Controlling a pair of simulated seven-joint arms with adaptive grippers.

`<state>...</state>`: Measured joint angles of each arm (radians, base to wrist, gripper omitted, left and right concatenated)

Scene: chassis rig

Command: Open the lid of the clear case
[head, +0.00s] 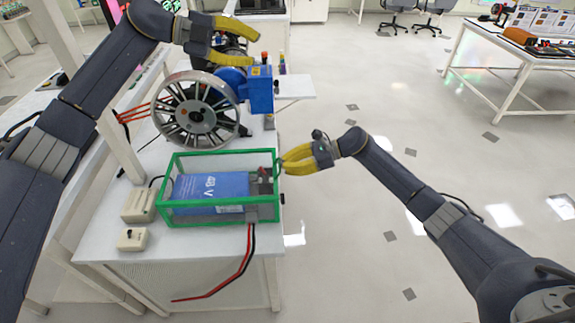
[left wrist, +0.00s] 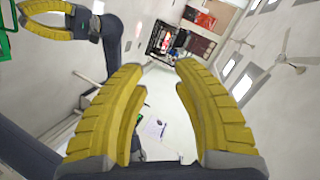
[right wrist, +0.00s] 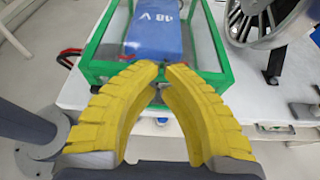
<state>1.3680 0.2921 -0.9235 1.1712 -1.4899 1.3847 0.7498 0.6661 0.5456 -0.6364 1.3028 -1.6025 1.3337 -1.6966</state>
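The clear case (head: 222,153) has a green frame and stands on the white bench; a blue 48 V block (head: 211,188) lies inside. Its lid looks closed. In the right wrist view the green frame (right wrist: 95,47) shows just beyond the fingertips. My right gripper (head: 282,163) is at the case's right edge, with its yellow fingertips close together at the rim (right wrist: 162,68). Whether they pinch a part of the lid is unclear. My left gripper (head: 252,46) is raised above the wheel, away from the case, with its fingers apart and empty (left wrist: 157,66).
A spoked wheel (head: 196,112) with a blue motor unit (head: 261,90) stands behind the case. Two small beige boxes (head: 139,204) (head: 133,239) sit to its left. Red and black cables (head: 238,271) hang off the bench front. The floor to the right is open.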

